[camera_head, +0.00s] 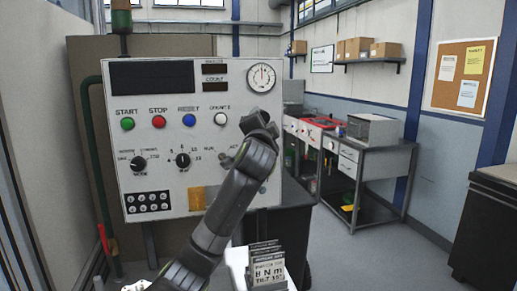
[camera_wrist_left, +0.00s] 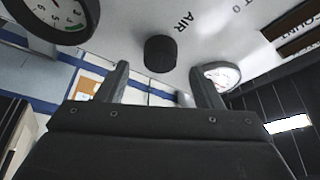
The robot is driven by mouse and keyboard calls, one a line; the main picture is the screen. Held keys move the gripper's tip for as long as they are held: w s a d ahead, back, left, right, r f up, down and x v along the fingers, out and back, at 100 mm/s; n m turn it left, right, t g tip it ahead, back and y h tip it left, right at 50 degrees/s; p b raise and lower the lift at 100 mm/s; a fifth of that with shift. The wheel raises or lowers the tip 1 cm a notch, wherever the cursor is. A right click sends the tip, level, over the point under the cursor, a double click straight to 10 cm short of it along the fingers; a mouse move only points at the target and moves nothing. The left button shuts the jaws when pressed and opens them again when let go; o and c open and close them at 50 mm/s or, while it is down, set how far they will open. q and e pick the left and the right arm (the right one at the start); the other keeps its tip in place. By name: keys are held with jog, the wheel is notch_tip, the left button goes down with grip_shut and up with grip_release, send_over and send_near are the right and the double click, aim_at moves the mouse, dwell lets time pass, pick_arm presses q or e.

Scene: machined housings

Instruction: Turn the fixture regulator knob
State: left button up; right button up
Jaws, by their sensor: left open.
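A grey control panel (camera_head: 165,95) stands at the left in the head view. My left arm reaches up to its right side and covers that part, so the fingers are hidden there. In the left wrist view, a short black round knob (camera_wrist_left: 161,52) sticks out of the panel beside the printed word AIR. My left gripper (camera_wrist_left: 159,73) is open and empty. Its two fingers point towards the knob, which shows in line with the gap between them. I cannot tell whether they touch it. My right gripper is not in view.
A white gauge (camera_head: 261,78) sits at the panel's upper right. Buttons and two black selector knobs, one being the middle selector (camera_head: 183,160), fill the panel's left. Gauges, including a large one (camera_wrist_left: 55,15), flank the knob in the wrist view. Workbenches (camera_head: 370,150) stand behind.

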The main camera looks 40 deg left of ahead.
pick_arm(q)
jog(key=b+v, duration=0.3)
jog(key=v, duration=1.1)
jog(key=shift+s+f, duration=0.15)
jog(key=shift+f, duration=0.05)
